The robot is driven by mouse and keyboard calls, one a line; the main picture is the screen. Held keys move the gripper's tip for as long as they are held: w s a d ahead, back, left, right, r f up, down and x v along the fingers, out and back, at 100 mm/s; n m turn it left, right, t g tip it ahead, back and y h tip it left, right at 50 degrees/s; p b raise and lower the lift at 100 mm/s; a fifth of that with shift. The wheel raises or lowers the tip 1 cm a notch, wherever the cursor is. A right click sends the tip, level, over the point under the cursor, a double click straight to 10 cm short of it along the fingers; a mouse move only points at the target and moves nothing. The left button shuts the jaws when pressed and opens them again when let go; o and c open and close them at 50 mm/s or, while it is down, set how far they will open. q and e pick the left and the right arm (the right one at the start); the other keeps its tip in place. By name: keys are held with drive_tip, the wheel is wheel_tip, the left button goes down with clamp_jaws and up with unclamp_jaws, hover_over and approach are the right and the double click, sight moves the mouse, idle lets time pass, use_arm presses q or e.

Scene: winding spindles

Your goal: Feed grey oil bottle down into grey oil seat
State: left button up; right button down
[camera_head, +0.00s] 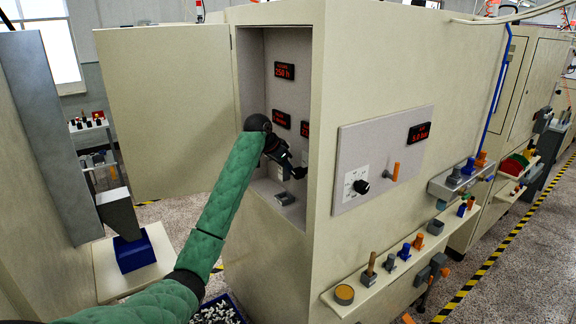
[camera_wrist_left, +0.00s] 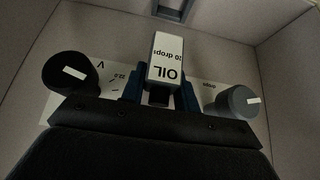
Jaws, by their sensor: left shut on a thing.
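My left gripper (camera_head: 289,168) is inside the open cabinet, at the end of the green-sleeved arm. In the left wrist view its two dark blue fingers (camera_wrist_left: 160,95) are shut on the grey oil bottle (camera_wrist_left: 166,58), whose pale label reads "OIL" and "20 drops". The bottle sticks out beyond the fingertips. A grey-blue square-edged fitting (camera_wrist_left: 190,10) at the top edge of the wrist view may be the grey oil seat; it is cut off, and a gap shows between it and the bottle. In the head view the gripper is too small to show the bottle clearly. My right gripper is not in view.
A black knob (camera_wrist_left: 70,72) and a grey knob (camera_wrist_left: 232,102) flank the gripper on a white panel. The cabinet door (camera_head: 165,115) stands open at left. Red displays (camera_head: 284,71) are on the back wall. A small grey block (camera_head: 284,198) is on the cabinet floor.

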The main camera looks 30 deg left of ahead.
sight(286, 180)
use_arm(q)
drive_tip(key=shift+w+a+f, duration=0.1)
drive_tip(key=shift+w+f, duration=0.35)
drive_tip(key=shift+f, duration=0.05)
drive_tip(key=shift+s+f+b, duration=0.3)
drive_tip(key=shift+s+f, duration=0.1)
drive_tip(key=shift+f, duration=0.15)
drive_tip(key=shift+w+f+b, duration=0.2)
drive_tip(key=shift+f+b, duration=0.1)
drive_tip(key=shift+f, duration=1.15)
drive_tip(key=shift+s+f, duration=0.1)
drive_tip(key=shift+f, duration=0.5)
